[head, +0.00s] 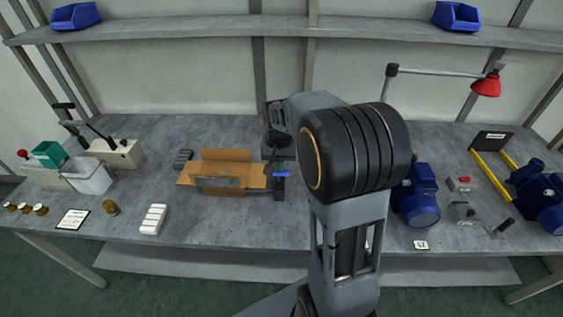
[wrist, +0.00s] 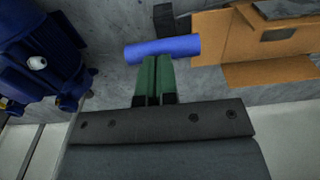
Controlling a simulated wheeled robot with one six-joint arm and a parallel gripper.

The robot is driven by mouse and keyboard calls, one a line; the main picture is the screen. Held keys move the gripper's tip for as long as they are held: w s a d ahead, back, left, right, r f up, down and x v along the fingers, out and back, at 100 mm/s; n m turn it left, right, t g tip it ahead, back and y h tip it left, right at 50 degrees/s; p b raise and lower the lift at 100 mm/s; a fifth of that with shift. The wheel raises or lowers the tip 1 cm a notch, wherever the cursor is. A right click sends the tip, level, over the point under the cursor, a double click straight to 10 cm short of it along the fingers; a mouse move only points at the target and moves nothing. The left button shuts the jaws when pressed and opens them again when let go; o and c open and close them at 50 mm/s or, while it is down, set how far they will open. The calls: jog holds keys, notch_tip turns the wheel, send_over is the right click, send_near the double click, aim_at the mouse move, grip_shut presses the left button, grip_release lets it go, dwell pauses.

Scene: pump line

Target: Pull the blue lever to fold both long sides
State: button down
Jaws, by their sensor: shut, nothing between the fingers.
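The blue lever (wrist: 163,49) lies just beyond my fingertips in the wrist view. It also shows in the head view as a small blue bar (head: 281,174) to the right of the carton. My gripper (wrist: 154,62) has its green fingers shut with nothing between them. The fingertips are right at the lever's near edge; I cannot tell whether they touch it. The open cardboard carton (head: 218,184) lies on the bench with flaps spread, and part of it shows in the wrist view (wrist: 216,38).
A blue pump motor (head: 416,203) stands right of my arm, and another (head: 541,195) is at the far right. A white block (head: 153,219) lies front left of the carton. Bins (head: 88,176) and a lever box (head: 115,153) stand at the left. The bench front middle is clear.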

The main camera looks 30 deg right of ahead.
jog(key=shift+s+a+f, duration=0.15)
jog(key=shift+s+f, duration=0.05)
jog(key=shift+f, duration=0.3)
jog(key=shift+r, duration=0.1)
notch_tip(320, 180, up, 14)
jog(key=w+d+p, duration=0.1)
jog(key=w+p, duration=0.1)
jog(key=shift+d, duration=0.1)
jog(key=shift+w, duration=0.15)
